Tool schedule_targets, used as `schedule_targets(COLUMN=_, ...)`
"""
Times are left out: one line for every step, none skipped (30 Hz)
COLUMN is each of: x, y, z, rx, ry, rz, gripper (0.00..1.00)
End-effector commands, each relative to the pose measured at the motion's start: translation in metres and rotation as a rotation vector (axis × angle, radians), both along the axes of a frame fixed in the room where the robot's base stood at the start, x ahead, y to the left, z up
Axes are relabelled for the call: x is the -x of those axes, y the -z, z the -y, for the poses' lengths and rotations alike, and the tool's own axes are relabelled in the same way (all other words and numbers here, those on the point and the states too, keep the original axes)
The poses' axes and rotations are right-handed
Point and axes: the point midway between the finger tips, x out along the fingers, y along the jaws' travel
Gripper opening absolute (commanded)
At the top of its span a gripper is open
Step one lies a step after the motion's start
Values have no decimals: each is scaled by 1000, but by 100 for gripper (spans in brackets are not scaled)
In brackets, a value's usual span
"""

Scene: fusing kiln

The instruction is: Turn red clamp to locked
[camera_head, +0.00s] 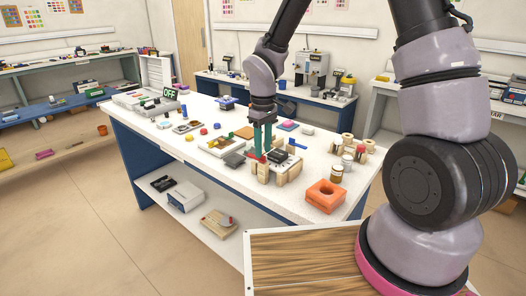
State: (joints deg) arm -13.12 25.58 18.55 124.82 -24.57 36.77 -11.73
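A small red part (263,158), which looks like the red clamp, shows on the white table among wooden blocks and a dark plate. My gripper (262,150) points straight down with its two green fingers right over this red part. A narrow gap shows between the fingers. The fingertips hide some of the red part, and I cannot tell whether they touch it or grip it. The clamp's handle position is too small to read.
Wooden blocks (282,178) stand close around the fingertips. An orange block with a hole (325,196) sits near the table's right end, with jars (337,173) behind it. The table's (190,157) front left strip is clear.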

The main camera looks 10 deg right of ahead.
Motion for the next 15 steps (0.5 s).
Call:
schedule_targets(x=1, y=6, z=0, rx=1, ry=-2, rz=-2, gripper=39)
schedule_targets(x=1, y=9, z=0, rx=1, ry=-2, rz=-1, gripper=39)
schedule_targets(x=1, y=12, z=0, rx=1, ry=-1, rz=-1, gripper=39)
schedule_targets(x=1, y=14, z=0, rx=1, ry=-1, rz=-1, gripper=39)
schedule_targets(x=1, y=15, z=0, rx=1, ry=-1, rz=-1, gripper=39)
schedule_targets(x=0, y=16, z=0, rx=0, ry=-1, rz=0, gripper=39)
schedule_targets(x=0, y=17, z=0, rx=0, ry=-1, rz=0, gripper=39)
schedule_targets(x=0, y=17, z=0, rx=0, ry=-1, rz=0, gripper=39)
schedule_targets(x=0, y=17, z=0, rx=-1, ry=-1, rz=1, gripper=39)
schedule_targets(x=0, y=17, z=0, rx=-1, ry=-1, rz=1, gripper=39)
schedule_targets(x=0, y=17, z=0, rx=-1, ry=-1, rz=1, gripper=39)
schedule_targets(x=0, y=17, z=0, rx=-1, ry=-1, rz=1, gripper=39)
schedule_targets(x=0, y=17, z=0, rx=-1, ry=-1, rz=1, gripper=39)
schedule_targets(x=0, y=17, z=0, rx=-1, ry=-1, rz=1, gripper=39)
schedule_targets(x=0, y=17, z=0, rx=-1, ry=0, rz=1, gripper=27)
